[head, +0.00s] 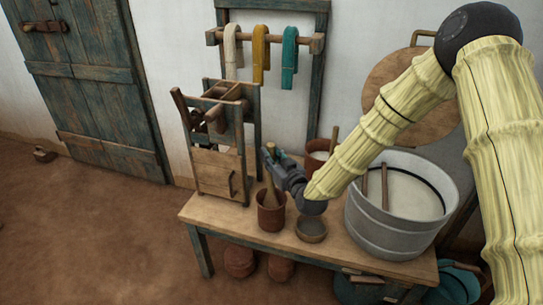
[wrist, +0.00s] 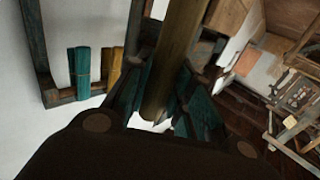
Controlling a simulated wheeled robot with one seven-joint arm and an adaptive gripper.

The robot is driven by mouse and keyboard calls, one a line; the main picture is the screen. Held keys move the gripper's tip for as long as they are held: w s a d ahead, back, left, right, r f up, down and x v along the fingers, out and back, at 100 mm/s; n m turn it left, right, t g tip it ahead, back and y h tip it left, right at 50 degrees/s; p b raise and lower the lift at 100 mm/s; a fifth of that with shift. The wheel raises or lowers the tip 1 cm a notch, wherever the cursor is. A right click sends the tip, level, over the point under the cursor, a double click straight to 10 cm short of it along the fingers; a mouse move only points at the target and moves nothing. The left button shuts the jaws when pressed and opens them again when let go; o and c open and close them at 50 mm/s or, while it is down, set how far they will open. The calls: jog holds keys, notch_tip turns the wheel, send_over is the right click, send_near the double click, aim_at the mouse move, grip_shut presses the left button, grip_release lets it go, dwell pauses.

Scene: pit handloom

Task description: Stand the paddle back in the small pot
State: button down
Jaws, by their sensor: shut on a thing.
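The wooden paddle (head: 269,181) is upright with a slight tilt, and its lower end goes down into the mouth of the small reddish-brown pot (head: 271,216) near the table's front edge. The pot wall hides the paddle's tip, so I cannot tell whether it touches the bottom. My gripper (head: 270,156) is shut on the paddle's handle, above the pot. In the wrist view the handle (wrist: 176,55) runs between the fingers of my gripper (wrist: 158,108).
On the table (head: 330,250) stand a small bowl (head: 311,231) right of the pot, a large metal tub (head: 390,235) with sticks, a second brown pot (head: 316,164) behind, and a wooden frame device (head: 217,172) at left. Coloured yarn hanks (head: 260,55) hang on the wall.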

jog(key=c, duration=1.2)
grip_release()
jog(key=shift+o, duration=0.2)
jog(key=shift+s, duration=0.1)
jog(key=v, duration=1.2)
jog(key=s+d+f+m+g+h+p, duration=0.1)
jog(key=s+d+f+g+h+p, duration=0.2)
jog(key=s+f, duration=0.6)
jog(key=s+d+f+m+g+h+p, duration=0.15)
jog(key=s+d+f+g, duration=0.35)
jog(key=f, duration=0.6)
jog(key=s+d+f+m+g+h+p, duration=0.1)
jog(key=s+d+f+g, duration=0.1)
jog(key=s, duration=0.7)
jog(key=s+d+f+m+g+h+p, duration=0.1)
jog(key=s+d+f+g+p, duration=0.1)
jog(key=s, duration=0.7)
jog(key=s+d+f+m+g+h+p, duration=0.1)
jog(key=s+d+f+g+h+p, duration=0.1)
jog(key=s+d, duration=0.3)
jog(key=s+f+g, duration=0.1)
jog(key=s, duration=0.2)
jog(key=shift+s+g, duration=0.4)
